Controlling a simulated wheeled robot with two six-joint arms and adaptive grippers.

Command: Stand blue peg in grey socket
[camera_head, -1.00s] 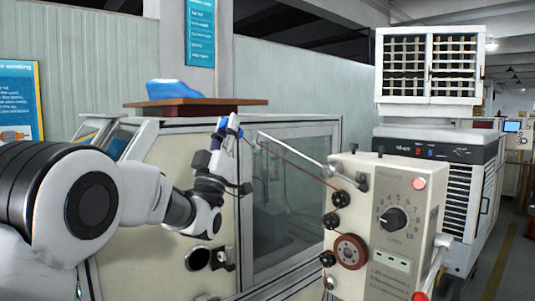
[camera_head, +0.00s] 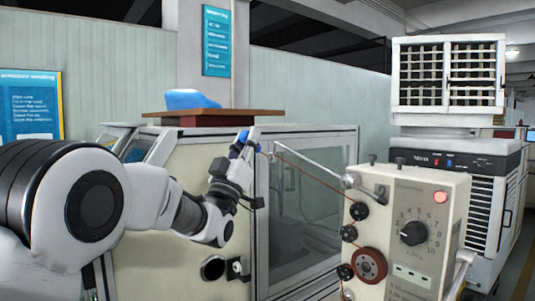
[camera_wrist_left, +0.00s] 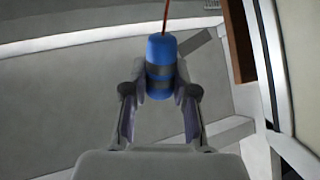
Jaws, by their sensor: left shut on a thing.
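My left gripper (camera_head: 244,146) is raised in front of the beige machine cabinet. In the left wrist view its two fingers (camera_wrist_left: 160,92) are closed on the sides of the blue peg (camera_wrist_left: 160,48), a short cylinder with dark bands. A thin red-brown wire runs up from the peg's end. In the head view the blue peg (camera_head: 239,142) shows only as a small patch of blue, partly hidden by the fingers. I cannot make out the grey socket in either view. My right gripper is not in view.
A control box (camera_head: 408,210) with a dial and black rollers stands at right, with a metal guide arm (camera_head: 310,163) reaching left. The red-brown wire (camera_head: 300,157) runs between the gripper and the box. The cabinet (camera_head: 185,175) has a glass front and a wooden board (camera_head: 240,115) on top.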

